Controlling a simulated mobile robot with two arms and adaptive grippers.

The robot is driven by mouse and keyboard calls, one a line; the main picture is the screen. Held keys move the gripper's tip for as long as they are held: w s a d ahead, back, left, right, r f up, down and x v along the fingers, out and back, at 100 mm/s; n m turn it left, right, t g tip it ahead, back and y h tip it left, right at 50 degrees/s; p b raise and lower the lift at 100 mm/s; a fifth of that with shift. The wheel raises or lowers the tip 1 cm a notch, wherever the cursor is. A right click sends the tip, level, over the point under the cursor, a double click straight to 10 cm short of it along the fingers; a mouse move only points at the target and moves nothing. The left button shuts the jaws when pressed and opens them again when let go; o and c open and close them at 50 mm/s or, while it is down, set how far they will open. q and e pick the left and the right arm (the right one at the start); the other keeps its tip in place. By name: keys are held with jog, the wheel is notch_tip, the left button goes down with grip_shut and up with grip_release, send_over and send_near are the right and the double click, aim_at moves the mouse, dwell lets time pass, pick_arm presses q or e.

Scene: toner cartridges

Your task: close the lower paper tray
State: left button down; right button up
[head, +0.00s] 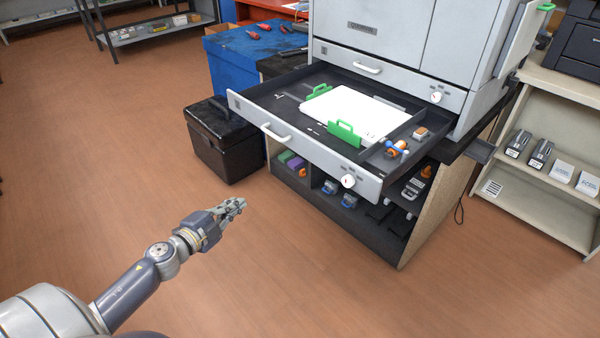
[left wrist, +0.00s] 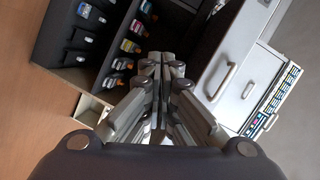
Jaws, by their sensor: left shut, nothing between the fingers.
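The lower paper tray (head: 315,162) is pulled far out of the grey printer (head: 385,30) in the head view. It holds a stack of white paper (head: 352,112) between green guides (head: 344,134). Its front panel has a pale bar handle (head: 275,134) and a round dial (head: 348,181). My left gripper (head: 240,203) is shut and empty, in front of the tray, lower and to the left of the handle, touching nothing. The left wrist view shows its closed fingers (left wrist: 160,62), with a drawer handle (left wrist: 222,81) to their right. My right gripper is out of view.
A black case (head: 222,145) stands on the floor left of the printer stand. The stand's open shelf (head: 375,235) under the tray holds cartridges. A beige shelf (head: 545,175) stands at the right. The floor in front is clear.

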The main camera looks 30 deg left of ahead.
pick_arm(q)
jog(key=d+r+m+t+h+b, duration=0.1)
jog(key=d+r+m+h+b, duration=0.35)
jog(key=d+r+m, duration=0.5)
jog(key=n+p, duration=0.2)
send_near(308, 151)
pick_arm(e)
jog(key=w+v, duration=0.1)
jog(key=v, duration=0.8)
pick_arm(q)
jog(key=shift+h, duration=0.25)
jog(key=p+x, duration=0.1)
jog(key=x, duration=0.4)
jog(key=shift+w, duration=0.3)
jog(key=shift+w+d, duration=0.3)
jog(key=shift+w, duration=0.35)
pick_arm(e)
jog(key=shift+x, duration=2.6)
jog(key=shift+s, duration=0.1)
